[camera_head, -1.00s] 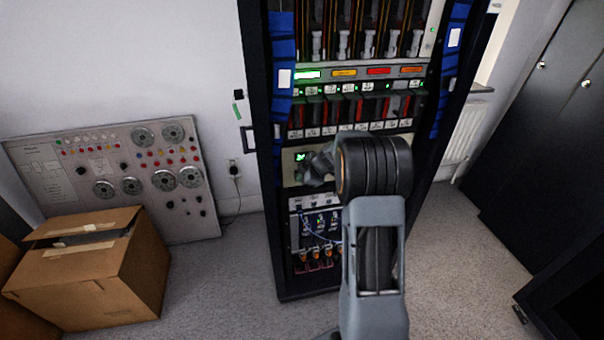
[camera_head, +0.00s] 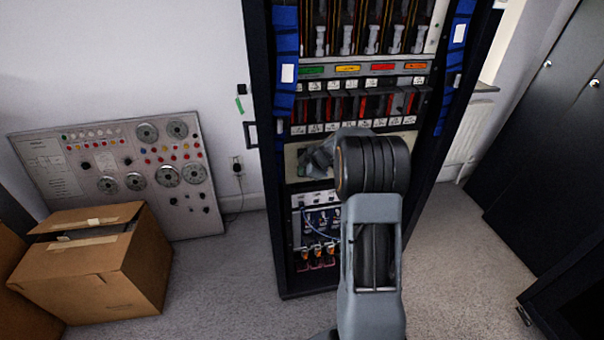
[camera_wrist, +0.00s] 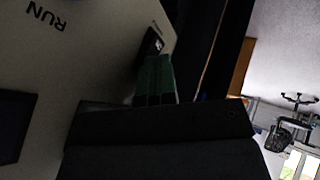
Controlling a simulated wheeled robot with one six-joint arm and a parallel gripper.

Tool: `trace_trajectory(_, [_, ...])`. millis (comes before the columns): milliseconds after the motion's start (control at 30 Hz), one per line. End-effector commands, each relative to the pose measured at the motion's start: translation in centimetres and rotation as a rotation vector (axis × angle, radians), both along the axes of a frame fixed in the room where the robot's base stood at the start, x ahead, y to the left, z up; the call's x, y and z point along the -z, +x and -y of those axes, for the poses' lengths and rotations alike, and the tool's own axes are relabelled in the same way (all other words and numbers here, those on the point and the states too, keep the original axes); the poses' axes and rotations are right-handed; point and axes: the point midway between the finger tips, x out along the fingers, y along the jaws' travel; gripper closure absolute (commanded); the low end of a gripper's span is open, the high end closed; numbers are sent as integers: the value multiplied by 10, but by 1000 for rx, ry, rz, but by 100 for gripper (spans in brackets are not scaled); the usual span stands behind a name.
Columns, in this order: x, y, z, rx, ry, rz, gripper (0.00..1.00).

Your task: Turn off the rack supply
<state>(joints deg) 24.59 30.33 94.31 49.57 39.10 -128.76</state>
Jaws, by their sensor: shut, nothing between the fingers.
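The tall black rack (camera_head: 262,130) stands in the middle of the head view, with its indicator lights dark. A pale panel (camera_head: 291,165) sits below the card rows, partly hidden by my arm. In the wrist view this panel (camera_wrist: 85,50) carries the word RUN (camera_wrist: 45,17), a dark screen (camera_wrist: 14,125) and a small black switch (camera_wrist: 152,42) near its edge. My gripper (camera_head: 306,168) is at the panel. In the wrist view its green fingers (camera_wrist: 154,62) are together and empty, right at the switch. I cannot tell whether they touch it.
A cardboard box (camera_head: 90,275) stands on the floor at left, before a grey dial panel (camera_head: 120,170) leaning on the wall. Dark cabinets (camera_head: 545,140) stand at right. A blue cable (camera_head: 318,235) hangs on the lower rack. Carpet is clear on both sides of the rack.

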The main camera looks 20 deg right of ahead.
Motion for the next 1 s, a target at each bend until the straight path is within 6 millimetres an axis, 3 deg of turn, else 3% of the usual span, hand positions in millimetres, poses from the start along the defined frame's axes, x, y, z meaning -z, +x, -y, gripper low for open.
trace_trajectory(500, [-16,0,-1,-2,0,1,100])
trace_trajectory(1000, [-13,-9,-4,-1,-2,3,100])
